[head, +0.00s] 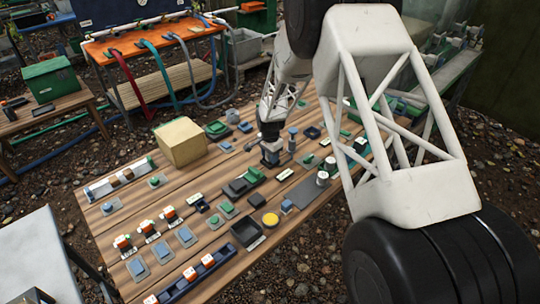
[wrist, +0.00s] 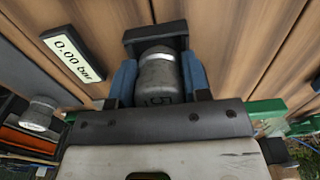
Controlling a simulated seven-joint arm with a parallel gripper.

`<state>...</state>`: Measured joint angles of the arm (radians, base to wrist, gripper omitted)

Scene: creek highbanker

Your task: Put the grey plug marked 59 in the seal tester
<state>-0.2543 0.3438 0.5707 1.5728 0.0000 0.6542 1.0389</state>
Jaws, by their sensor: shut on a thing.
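In the wrist view my gripper (wrist: 158,82) is shut on the grey plug (wrist: 158,72), with a blue finger on either side. The plug has a pale band, and a dark "5" shows on it; the rest of the marking is hidden. A dark block (wrist: 155,36) lies just beyond the plug; I cannot tell whether they touch. A display reading "0.00 bar" (wrist: 73,53), likely the seal tester's, lies on the planks to the left. In the head view my gripper (head: 270,152) is low over the middle of the table, and the plug is too small to make out.
The wooden table (head: 120,215) is crowded with small parts. A cardboard-coloured box (head: 181,142) stands left of my gripper. Pale cylinders (head: 323,178) stand to its right. A black tray (head: 247,232) and a yellow disc (head: 270,219) lie nearer the front.

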